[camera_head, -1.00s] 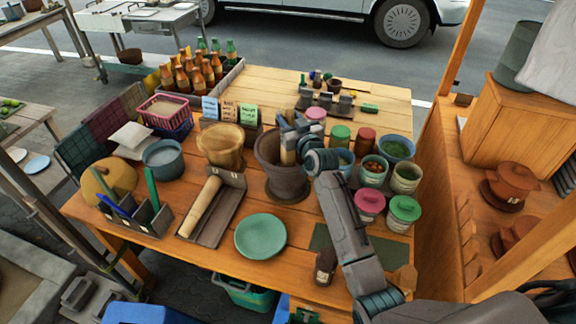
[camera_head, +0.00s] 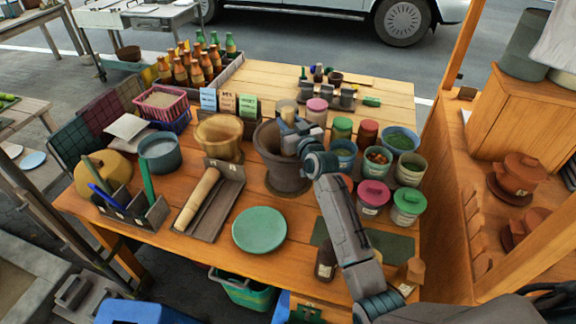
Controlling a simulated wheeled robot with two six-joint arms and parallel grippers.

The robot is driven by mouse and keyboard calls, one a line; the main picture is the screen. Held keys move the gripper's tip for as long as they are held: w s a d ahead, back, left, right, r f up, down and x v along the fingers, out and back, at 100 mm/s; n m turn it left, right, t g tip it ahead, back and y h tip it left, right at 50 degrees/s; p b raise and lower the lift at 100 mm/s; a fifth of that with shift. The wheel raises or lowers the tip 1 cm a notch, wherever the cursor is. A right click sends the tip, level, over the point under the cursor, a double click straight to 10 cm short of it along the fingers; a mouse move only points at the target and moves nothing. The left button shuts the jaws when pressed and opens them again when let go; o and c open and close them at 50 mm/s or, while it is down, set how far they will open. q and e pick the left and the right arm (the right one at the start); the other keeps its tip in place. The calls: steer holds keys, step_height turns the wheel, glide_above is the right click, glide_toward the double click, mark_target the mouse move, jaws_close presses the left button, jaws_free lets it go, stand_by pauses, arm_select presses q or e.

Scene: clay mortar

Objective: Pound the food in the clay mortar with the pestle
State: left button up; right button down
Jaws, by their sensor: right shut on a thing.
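The dark clay mortar (camera_head: 286,178) stands upright on the wooden table, near its middle. My right gripper (camera_head: 286,137) is at the mortar's mouth, low over the rim, its arm coming from the lower right. The food inside the mortar cannot be seen. My left gripper is not in view.
A wooden mortar (camera_head: 219,137) stands left of the clay one, with a wooden pestle (camera_head: 198,200) in a tray. A green plate (camera_head: 259,230) lies in front. Several jars and bowls crowd the right, including a pink-lidded jar (camera_head: 372,194).

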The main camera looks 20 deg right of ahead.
mark_target(291, 111)
steer(key=shift+s+f+b, duration=0.1)
steer(key=shift+f+b, duration=0.25)
steer(key=shift+b, duration=0.1)
steer(key=shift+a+r, duration=0.15)
steer(key=shift+r, duration=0.05)
steer(key=r+p, duration=0.4)
steer(key=r, duration=0.1)
steer(key=shift+w+d+p, duration=0.2)
steer(key=shift+d+p, duration=0.2)
steer(key=shift+s+r, duration=0.1)
steer(key=shift+a, duration=0.15)
steer(key=shift+f+b, duration=0.45)
steer(key=shift+f, duration=0.05)
step_height(291, 111, down, 4)
steer(key=b, duration=0.3)
steer(key=shift+r+b, duration=0.15)
steer(key=shift+b, duration=0.15)
steer(key=shift+a+r, duration=0.1)
steer(key=shift+r, duration=0.05)
steer(key=shift+f, duration=0.25)
